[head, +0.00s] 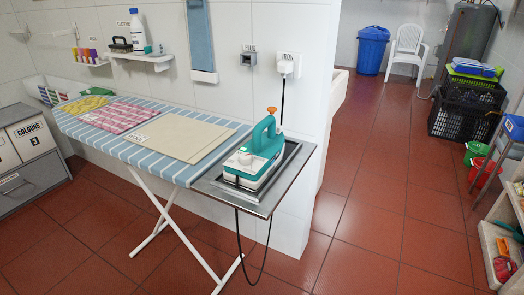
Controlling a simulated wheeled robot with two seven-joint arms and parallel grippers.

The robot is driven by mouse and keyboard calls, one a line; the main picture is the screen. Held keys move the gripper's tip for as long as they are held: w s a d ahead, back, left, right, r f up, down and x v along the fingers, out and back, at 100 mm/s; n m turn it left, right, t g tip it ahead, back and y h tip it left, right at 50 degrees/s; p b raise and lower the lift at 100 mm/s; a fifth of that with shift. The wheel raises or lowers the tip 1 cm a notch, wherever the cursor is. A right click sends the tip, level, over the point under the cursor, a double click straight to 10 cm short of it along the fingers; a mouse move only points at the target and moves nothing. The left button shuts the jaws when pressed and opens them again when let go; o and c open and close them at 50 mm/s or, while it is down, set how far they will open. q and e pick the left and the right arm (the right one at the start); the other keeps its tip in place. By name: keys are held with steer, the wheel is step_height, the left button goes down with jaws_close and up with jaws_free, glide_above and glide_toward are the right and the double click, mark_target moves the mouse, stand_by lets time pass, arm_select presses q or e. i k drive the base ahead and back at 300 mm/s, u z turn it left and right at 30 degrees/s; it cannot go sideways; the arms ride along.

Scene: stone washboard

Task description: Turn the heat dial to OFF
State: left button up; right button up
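A teal and white iron (261,160) rests on a grey metal tray (292,170) at the right end of the striped ironing board (160,168). An orange knob-like part (271,110) tops its teal handle. A pale round part (244,158) on the iron's near left side looks like a dial; its markings are too small to read. A black cord hangs from the tray's front edge, and another runs up to a white plug (285,66) in the wall. Neither of my grippers shows in the head view.
A beige sheet (180,137), a pink checked cloth (120,117) and a yellow cloth (85,104) lie on the board. Grey drawers (35,160) stand left. Black crates (465,105) and a shelf (505,245) stand right. The red tiled floor (380,210) right of the board is clear.

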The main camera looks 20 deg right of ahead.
mark_target(246, 158)
steer(key=k, duration=0.5)
steer(key=z, duration=1.5)
steer(key=i, duration=1.15)
steer(key=u, duration=1.25)
